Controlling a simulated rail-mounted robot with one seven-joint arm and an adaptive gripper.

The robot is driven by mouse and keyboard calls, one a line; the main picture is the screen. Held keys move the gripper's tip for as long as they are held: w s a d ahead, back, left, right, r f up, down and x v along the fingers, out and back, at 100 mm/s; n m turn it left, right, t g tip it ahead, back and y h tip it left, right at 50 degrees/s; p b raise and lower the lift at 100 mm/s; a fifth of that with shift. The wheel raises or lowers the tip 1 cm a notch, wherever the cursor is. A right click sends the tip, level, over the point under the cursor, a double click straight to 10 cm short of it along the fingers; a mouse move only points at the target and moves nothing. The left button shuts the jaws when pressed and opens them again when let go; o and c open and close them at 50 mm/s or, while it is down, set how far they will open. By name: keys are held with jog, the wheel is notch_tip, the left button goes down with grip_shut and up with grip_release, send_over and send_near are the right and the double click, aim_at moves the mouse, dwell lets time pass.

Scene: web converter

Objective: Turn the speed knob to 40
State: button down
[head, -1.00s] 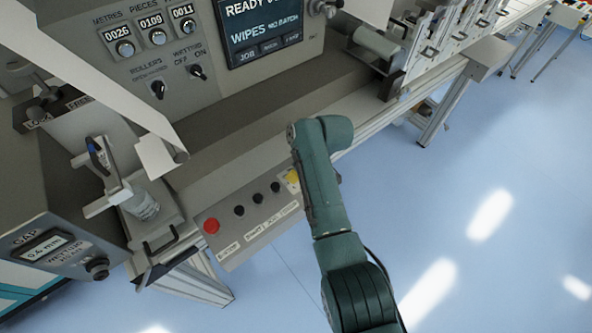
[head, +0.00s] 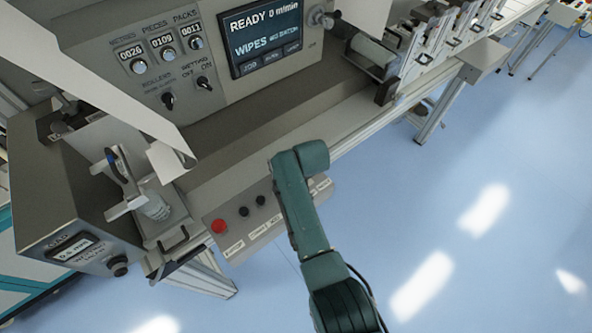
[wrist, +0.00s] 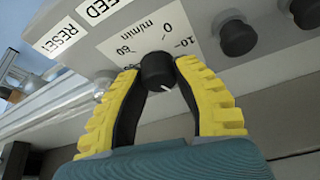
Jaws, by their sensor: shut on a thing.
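The black speed knob (wrist: 157,72) is in the middle of the wrist view, on a pale dial plate (wrist: 140,38) marked m/min. I can read 60, 0 and 10 on the plate; other numbers are hidden by the fingers. A short white mark shows on the knob's side toward my palm, pointing to the lower right, away from the 0. My gripper (wrist: 158,82) has its yellow-ridged fingers closed on both sides of the knob. In the head view my arm hides the gripper and knob.
Beside the dial are RESET (wrist: 58,40) and FEED labels and other black knobs (wrist: 238,38). In the head view a red button (head: 219,226) sits on the same control box. The screen (head: 262,35) reads READY 0 m/min. Open floor lies to the right.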

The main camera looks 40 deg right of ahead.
jog(key=m, duration=0.2)
jog(key=m+g+h, duration=0.1)
jog(key=m, duration=0.2)
jog(key=shift+s+a+f+m+h+b, duration=0.1)
jog(key=shift+f+m+h+b, duration=0.2)
jog(key=shift+f+h, duration=0.1)
jog(key=m+g+b, duration=0.1)
jog(key=m+b, duration=0.1)
jog(key=m, duration=0.1)
jog(key=shift+h, duration=0.3)
jog(key=shift+m+g+b, duration=0.5)
jog(key=shift+m, duration=0.4)
jog(key=c, duration=0.7)
grip_release()
jog(key=shift+r, duration=0.15)
jog(key=shift+c, duration=0.2)
jog(key=shift+r, duration=0.1)
